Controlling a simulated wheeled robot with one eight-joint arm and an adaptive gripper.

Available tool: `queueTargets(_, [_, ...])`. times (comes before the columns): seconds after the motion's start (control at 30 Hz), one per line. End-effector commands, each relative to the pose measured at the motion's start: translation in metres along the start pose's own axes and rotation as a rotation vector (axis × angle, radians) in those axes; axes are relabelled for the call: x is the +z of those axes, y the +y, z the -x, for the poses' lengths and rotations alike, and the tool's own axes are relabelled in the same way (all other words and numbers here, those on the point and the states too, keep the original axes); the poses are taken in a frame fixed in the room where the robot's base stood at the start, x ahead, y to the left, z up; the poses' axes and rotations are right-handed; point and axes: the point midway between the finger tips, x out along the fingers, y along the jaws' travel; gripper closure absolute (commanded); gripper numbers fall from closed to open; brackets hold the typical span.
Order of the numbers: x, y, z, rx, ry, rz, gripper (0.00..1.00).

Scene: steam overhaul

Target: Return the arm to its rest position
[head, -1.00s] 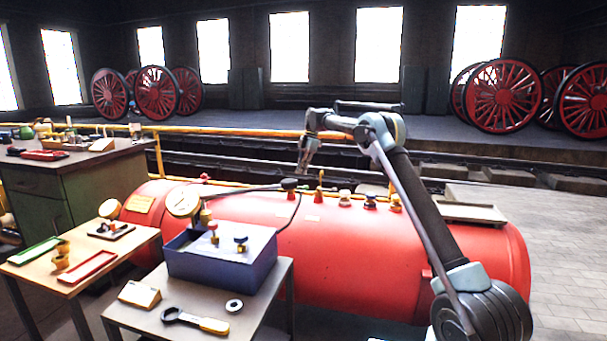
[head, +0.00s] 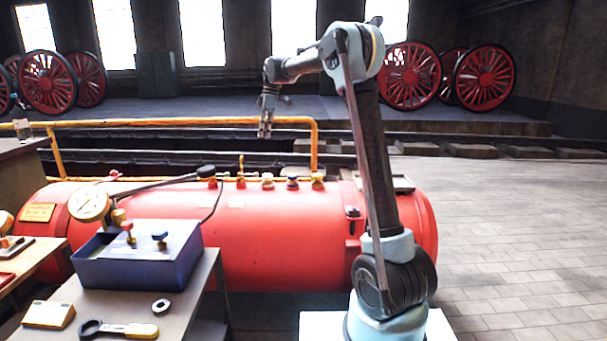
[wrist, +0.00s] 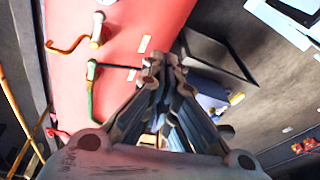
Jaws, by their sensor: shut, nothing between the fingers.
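My arm rises from its base at the right of the head view and bends over at the top. My gripper (head: 265,130) hangs from its end, pointing down, in the air above and behind the red boiler (head: 270,235). In the wrist view my gripper (wrist: 160,68) is shut, its fingertips together with nothing between them. The red boiler also shows below it in the wrist view (wrist: 130,25). The gripper touches nothing that I can see.
A yellow railing (head: 190,122) runs behind the boiler. Valves and a lever stick up from its top. A bench at the left holds a blue box (head: 140,262), a pressure gauge (head: 90,205), a wrench (head: 120,330) and a ring (head: 161,306). The paved floor (head: 510,220) at right is clear.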

Motion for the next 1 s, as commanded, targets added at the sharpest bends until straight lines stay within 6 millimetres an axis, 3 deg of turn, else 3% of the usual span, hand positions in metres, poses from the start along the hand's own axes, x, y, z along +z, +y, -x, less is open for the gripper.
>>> queueTargets(0.2, [0.044, -0.053, 0.022, 0.035, -0.013, -0.179, 1.00])
queueTargets(0.5, [0.099, -0.130, 0.035, 0.086, -0.025, -0.426, 1.00])
queueTargets(0.77, [0.143, -0.202, 0.031, 0.133, -0.028, -0.638, 1.00])
queueTargets(1.0, [0.178, -0.269, 0.014, 0.177, -0.027, -0.834, 1.00])
